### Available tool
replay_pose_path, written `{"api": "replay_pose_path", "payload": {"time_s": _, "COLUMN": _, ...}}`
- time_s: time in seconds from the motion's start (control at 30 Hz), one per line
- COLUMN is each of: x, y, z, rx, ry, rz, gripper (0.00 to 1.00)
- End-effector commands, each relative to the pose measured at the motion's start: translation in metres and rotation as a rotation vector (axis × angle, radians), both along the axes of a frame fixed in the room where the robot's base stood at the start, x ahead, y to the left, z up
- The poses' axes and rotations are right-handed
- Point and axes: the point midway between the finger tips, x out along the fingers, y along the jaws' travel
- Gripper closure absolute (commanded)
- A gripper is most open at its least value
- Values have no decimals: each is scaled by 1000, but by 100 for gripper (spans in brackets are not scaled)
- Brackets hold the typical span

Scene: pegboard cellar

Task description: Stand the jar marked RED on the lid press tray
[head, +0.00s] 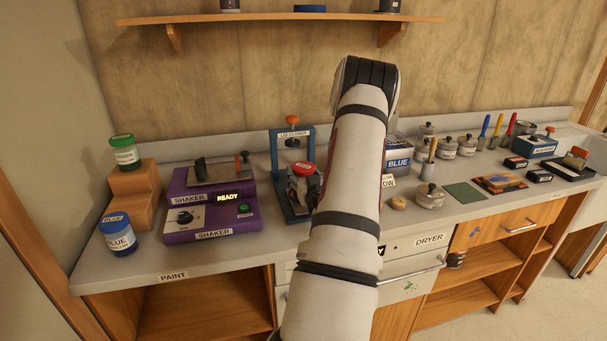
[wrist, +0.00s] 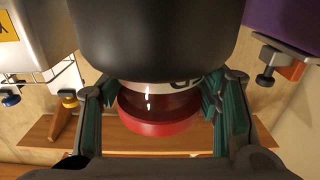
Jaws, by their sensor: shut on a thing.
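The jar with a red lid (head: 304,168) is at the lid press, in front of the blue frame. In the wrist view its red lid (wrist: 158,126) and part of a white label with dark lettering show; the full word cannot be read. My gripper (head: 306,190) is shut on this jar, with a finger on either side of it in the wrist view (wrist: 157,102). The lid press (head: 274,158) is a blue frame marked LID CLOSER with an orange knob on top. Its tray is mostly hidden by my gripper and arm, so I cannot tell whether the jar touches it.
The purple shaker (head: 182,222) showing READY stands close on the left. A blue-lidded jar (head: 120,236) and a green-lidded jar on wooden steps (head: 144,196) are further left. A BLUE tin (head: 398,160) is right of my arm. A shelf (head: 280,19) hangs above.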

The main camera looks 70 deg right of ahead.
Motion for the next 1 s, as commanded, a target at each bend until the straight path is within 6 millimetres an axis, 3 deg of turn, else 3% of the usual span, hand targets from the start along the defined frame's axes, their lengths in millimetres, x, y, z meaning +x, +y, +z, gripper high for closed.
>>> {"api": "replay_pose_path", "payload": {"time_s": 0.37, "x": 1, "y": 0, "z": -3, "rx": -4, "ry": -2, "rz": 1, "gripper": 83}}
{"api": "replay_pose_path", "payload": {"time_s": 0.4, "x": 1, "y": 0, "z": -4, "rx": -2, "ry": -1, "rz": 1, "gripper": 40}}
{"api": "replay_pose_path", "payload": {"time_s": 0.5, "x": 0, "y": 0, "z": -3, "rx": -2, "ry": -1, "rz": 1, "gripper": 22}}
{"api": "replay_pose_path", "payload": {"time_s": 0.9, "x": -1, "y": 0, "z": 1, "rx": -2, "ry": -1, "rz": 0, "gripper": 22}}
{"api": "replay_pose_path", "payload": {"time_s": 1.0, "x": -8, "y": 10, "z": -1, "rx": 0, "ry": 1, "rz": 0, "gripper": 22}}
